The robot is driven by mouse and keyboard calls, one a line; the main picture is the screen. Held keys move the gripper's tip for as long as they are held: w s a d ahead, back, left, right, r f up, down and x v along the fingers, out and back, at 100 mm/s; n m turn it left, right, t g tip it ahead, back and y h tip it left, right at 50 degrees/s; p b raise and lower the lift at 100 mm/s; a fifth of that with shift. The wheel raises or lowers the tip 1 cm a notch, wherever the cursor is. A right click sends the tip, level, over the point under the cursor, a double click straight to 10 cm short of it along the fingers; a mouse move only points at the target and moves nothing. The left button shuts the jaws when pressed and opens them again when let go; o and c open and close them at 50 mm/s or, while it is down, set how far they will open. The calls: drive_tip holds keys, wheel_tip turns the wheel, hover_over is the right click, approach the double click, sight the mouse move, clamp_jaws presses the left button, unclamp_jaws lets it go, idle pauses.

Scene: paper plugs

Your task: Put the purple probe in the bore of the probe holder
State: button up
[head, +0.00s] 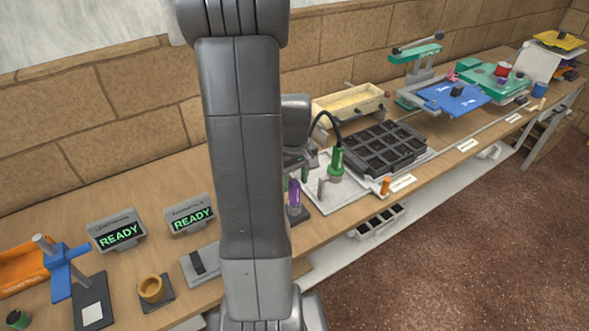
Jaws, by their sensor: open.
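The purple probe (294,191) is upright near the table's front edge, just right of my arm. A small dark base (299,214) is under it. I cannot tell whether the probe sits in a bore there or whether this base is the probe holder. My gripper (298,163) is mostly hidden behind my arm, with its grey end just above the probe. It is open, and I cannot see whether its fingers are around the probe's top.
A green tool (337,162) with a black cable stands close right, beside a black compartment tray (376,148). An orange peg (385,186) is near the front edge. Left are two READY displays (190,215) and a yellow ring (151,288) on a dark base. My arm hides the middle.

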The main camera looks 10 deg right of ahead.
wheel_tip(320, 180, up, 12)
idle(0.4)
